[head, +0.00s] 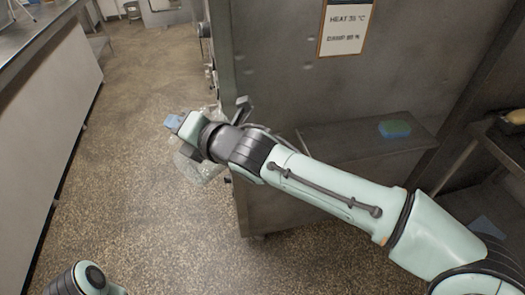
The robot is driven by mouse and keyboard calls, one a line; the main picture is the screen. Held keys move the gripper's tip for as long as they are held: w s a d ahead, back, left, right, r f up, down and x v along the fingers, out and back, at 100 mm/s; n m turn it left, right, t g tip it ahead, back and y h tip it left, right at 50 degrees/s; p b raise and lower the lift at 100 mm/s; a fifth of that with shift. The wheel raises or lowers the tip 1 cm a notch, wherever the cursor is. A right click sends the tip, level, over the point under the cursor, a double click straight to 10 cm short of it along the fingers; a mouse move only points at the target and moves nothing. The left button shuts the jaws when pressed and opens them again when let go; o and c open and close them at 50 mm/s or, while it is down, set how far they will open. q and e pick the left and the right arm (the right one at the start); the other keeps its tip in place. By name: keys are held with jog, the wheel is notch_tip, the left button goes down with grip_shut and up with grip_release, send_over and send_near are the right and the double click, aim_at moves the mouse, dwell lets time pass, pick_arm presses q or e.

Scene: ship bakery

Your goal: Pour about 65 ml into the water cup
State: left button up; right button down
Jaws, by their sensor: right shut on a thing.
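My right arm reaches in from the lower right, and its gripper (188,137) is shut on a clear, see-through vessel (205,172). The vessel hangs over the open floor, beside the left edge of the metal cabinet. The gripper and wrist hide much of it, so its tilt and contents cannot be told. A small blue patch (172,121) shows at the fingertips; I cannot tell what it is. Only a part of my left arm shows at the bottom left, and its gripper is out of view. I cannot make out a separate water cup.
The large metal cabinet (300,100) bears a framed sign (343,27). A long counter (45,110) runs along the left. The speckled floor (130,190) between them is clear.

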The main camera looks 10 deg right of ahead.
jog(key=shift+w+a+f+n+h+b, duration=0.15)
jog(key=shift+a+f+n+b, duration=0.1)
jog(key=shift+f+b, duration=0.3)
jog(key=shift+a+f+n+h+b, duration=0.15)
jog(key=shift+a+f+n+b, duration=0.1)
jog(key=shift+f+b, duration=0.3)
dwell(1.1)
jog(key=shift+a+f+n+h+b, duration=0.3)
jog(key=shift+a+f+n+b, duration=0.1)
jog(key=shift+f+b, duration=0.25)
jog(key=f, duration=0.1)
jog(key=a+f+n+b, duration=0.1)
jog(key=f+h+b, duration=0.1)
jog(key=shift+s+a+f+n, duration=0.1)
jog(key=shift+s+a+n, duration=0.1)
jog(key=shift+s+n, duration=0.15)
jog(key=s+a+f+n+t+h, duration=0.1)
jog(key=a+f+n+h, duration=0.3)
jog(key=f, duration=0.3)
jog(key=shift+a+n, duration=0.15)
jog(key=shift+n, duration=0.2)
jog(key=shift+s, duration=0.1)
dwell(0.5)
